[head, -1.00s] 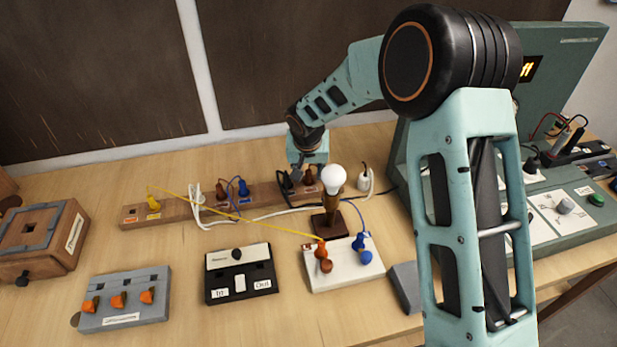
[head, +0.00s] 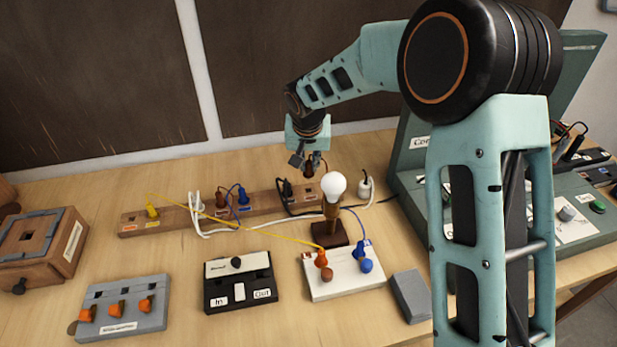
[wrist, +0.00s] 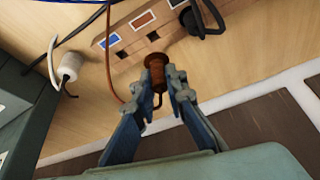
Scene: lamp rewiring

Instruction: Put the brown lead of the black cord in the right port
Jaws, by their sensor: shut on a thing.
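My gripper (wrist: 160,92) is shut on a brown plug (wrist: 155,68), the end of a thin brown lead (wrist: 108,60) that loops off to the left in the wrist view. In the head view my gripper (head: 308,160) holds the brown plug (head: 309,170) just above the right part of the wooden port strip (head: 265,203). In the wrist view the strip (wrist: 128,22) shows open square holes with blue and brown labels close beyond the plug. A black plug (head: 286,190) sits in the strip beside them. A black cord (head: 384,199) runs right behind the lamp.
A bulb lamp (head: 333,188) stands in front of the strip, close to my gripper. A white cylinder (head: 364,184) stands to its right. A white terminal block (head: 343,283) and black switch box (head: 236,292) are nearer. Other leads occupy the strip's left part.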

